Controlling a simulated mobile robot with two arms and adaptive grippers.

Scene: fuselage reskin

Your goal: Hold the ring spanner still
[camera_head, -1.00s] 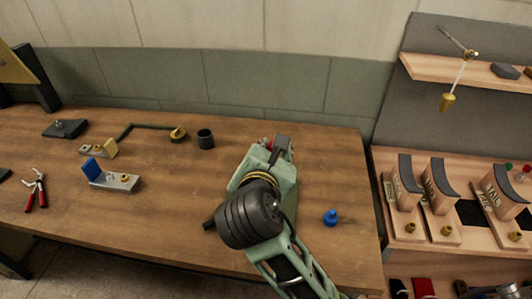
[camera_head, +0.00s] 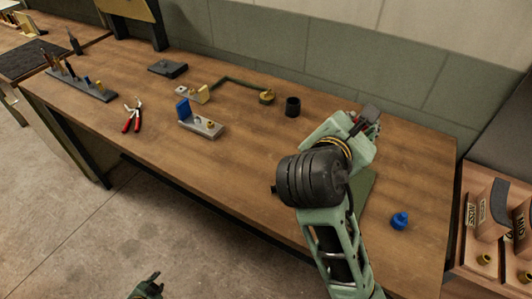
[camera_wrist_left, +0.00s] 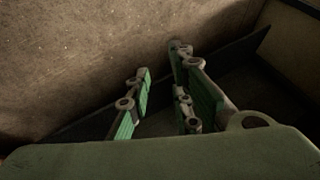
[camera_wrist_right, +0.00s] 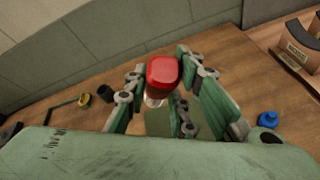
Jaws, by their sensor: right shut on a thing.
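My right gripper (camera_wrist_right: 161,90), in the right wrist view, is shut on a red-capped object (camera_wrist_right: 162,72) with a pale lower part. In the head view, my right arm hides most of that gripper above the bench's right part. My left gripper (camera_head: 150,286) is low at the bottom of the head view, in front of the bench and away from the tools. In the left wrist view its fingers (camera_wrist_left: 160,95) are apart with nothing between them. I cannot surely pick out a ring spanner; a bent olive bar (camera_head: 236,85) with a brass end lies at the back of the bench.
The wooden bench (camera_head: 300,210) also holds a dark cup (camera_head: 292,106), a blue knobbed piece (camera_head: 400,220), a metal block with a blue plate (camera_head: 203,125), red-handled pliers (camera_head: 132,115) and a tool rack (camera_head: 80,85). A green sheet (camera_head: 362,190) lies partly under my right arm.

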